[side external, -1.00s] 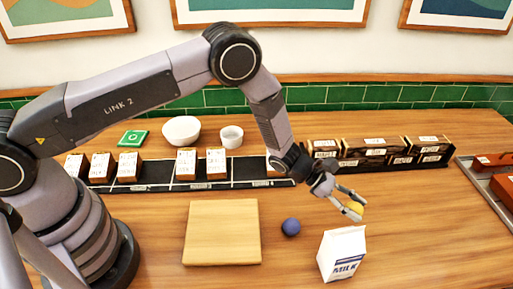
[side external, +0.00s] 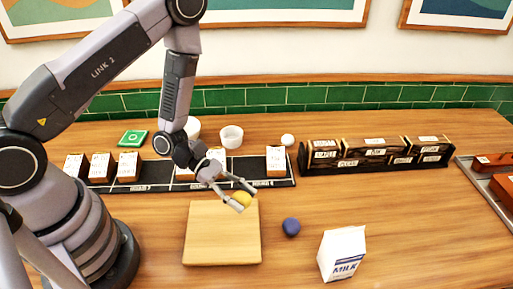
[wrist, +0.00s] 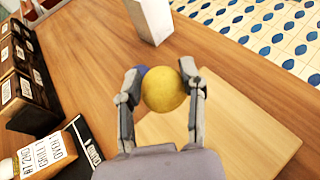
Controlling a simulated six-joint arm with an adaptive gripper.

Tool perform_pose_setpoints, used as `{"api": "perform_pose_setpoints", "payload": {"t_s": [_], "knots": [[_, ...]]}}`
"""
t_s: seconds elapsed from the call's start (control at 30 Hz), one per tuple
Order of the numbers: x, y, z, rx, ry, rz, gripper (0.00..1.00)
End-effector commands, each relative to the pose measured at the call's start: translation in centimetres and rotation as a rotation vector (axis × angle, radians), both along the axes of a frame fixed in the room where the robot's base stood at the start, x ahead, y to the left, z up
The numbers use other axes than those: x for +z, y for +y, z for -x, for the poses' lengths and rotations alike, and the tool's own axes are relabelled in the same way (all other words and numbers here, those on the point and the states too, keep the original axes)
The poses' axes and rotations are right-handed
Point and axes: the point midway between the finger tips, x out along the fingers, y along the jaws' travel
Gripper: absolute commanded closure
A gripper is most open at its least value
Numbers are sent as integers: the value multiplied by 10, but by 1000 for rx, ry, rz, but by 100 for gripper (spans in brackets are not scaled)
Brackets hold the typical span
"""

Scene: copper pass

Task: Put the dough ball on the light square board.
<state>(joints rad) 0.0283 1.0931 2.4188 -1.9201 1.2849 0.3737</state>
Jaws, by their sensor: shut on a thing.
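My gripper (side external: 239,201) is shut on a yellow ball (side external: 242,199), with one finger on each side of it. The yellow ball fills the gap between my fingers in the wrist view (wrist: 165,91). The light square board (side external: 221,240) lies flat on the table, bare, and it also shows in the wrist view (wrist: 240,140). The held ball appears raised, over or close to the board's far right corner. An off-white ball (side external: 287,140) sits at the back of the table, apart from my gripper.
A dark blue ball (side external: 291,227) and a milk carton (side external: 342,254) stand right of the board. Behind it runs a black rack (side external: 254,170) with several labelled boxes. Dark boxes (side external: 376,152) stand at back right. A white cup (side external: 231,137) and a partly hidden bowl stand behind.

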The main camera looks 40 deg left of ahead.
Motion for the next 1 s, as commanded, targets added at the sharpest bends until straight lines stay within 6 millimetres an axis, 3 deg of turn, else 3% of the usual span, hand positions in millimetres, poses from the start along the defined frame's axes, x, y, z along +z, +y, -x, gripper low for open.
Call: {"api": "perform_pose_setpoints", "payload": {"t_s": [0.1,0.23,0.7,1.0], "knots": [[5,21,26,6,5,1,93],[-1,28,39,4,4,1,93],[-66,28,39,3,-1,-1,93],[-70,28,39,3,-3,-2,93]]}}
